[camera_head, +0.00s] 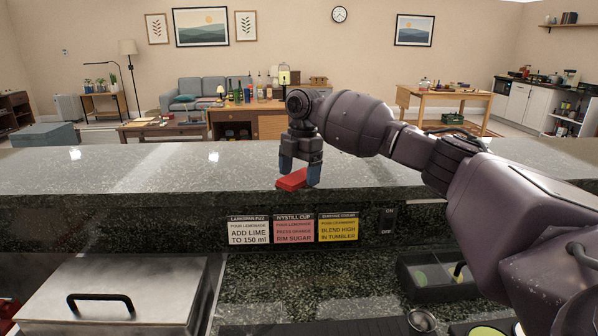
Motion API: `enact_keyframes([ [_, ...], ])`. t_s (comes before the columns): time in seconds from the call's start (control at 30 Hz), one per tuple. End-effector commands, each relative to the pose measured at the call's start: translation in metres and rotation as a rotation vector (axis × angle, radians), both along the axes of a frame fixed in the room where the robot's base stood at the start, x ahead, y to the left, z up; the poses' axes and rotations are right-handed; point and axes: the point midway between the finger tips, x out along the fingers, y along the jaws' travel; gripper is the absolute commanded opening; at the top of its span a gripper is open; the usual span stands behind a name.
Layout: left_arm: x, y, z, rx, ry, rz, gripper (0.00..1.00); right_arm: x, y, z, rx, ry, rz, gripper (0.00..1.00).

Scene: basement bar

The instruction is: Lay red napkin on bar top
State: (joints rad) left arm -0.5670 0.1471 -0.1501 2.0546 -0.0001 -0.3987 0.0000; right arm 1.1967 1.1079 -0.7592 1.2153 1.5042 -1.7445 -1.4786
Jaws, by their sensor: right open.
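The red napkin (291,181) is a small folded red piece on the grey speckled bar top (130,173), near its front edge. My right gripper (299,178) points down over the napkin. Its blue-tipped fingers are apart, one on the left behind the napkin and one at its right end. The napkin lies between and in front of the fingertips; whether they touch it I cannot tell. My left gripper is not in view.
Recipe cards (294,228) hang on the front face below the napkin. A steel lid with a black handle (115,297) is at lower left. A dark divided tray (437,278) and a metal cup (421,322) are at lower right. The bar top left of the napkin is clear.

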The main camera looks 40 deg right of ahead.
Motion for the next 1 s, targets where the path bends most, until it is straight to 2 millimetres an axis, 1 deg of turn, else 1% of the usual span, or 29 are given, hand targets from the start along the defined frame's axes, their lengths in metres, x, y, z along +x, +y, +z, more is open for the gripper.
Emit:
enact_keyframes([
  [0.17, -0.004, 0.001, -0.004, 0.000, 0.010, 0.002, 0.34, 0.000, 0.000, 0.003, -0.001, -0.001, 0.000, 0.82],
  [0.27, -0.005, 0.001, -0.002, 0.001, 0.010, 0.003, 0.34, 0.000, -0.001, 0.013, 0.000, -0.002, 0.000, 0.82],
  [0.37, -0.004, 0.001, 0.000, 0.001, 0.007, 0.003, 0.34, 0.001, -0.003, 0.029, 0.001, -0.004, 0.000, 0.82],
  [0.6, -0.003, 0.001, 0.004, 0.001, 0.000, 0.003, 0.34, 0.002, -0.008, 0.076, 0.001, -0.005, -0.002, 0.82],
  [0.7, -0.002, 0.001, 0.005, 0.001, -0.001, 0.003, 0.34, 0.003, -0.010, 0.093, 0.001, -0.004, 0.000, 0.82],
  [0.83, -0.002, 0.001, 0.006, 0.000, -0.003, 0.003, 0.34, 0.003, -0.012, 0.109, 0.002, -0.003, 0.000, 0.82],
  [1.0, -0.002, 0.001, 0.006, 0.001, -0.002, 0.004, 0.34, 0.003, -0.014, 0.120, 0.001, -0.001, -0.001, 0.82],
])
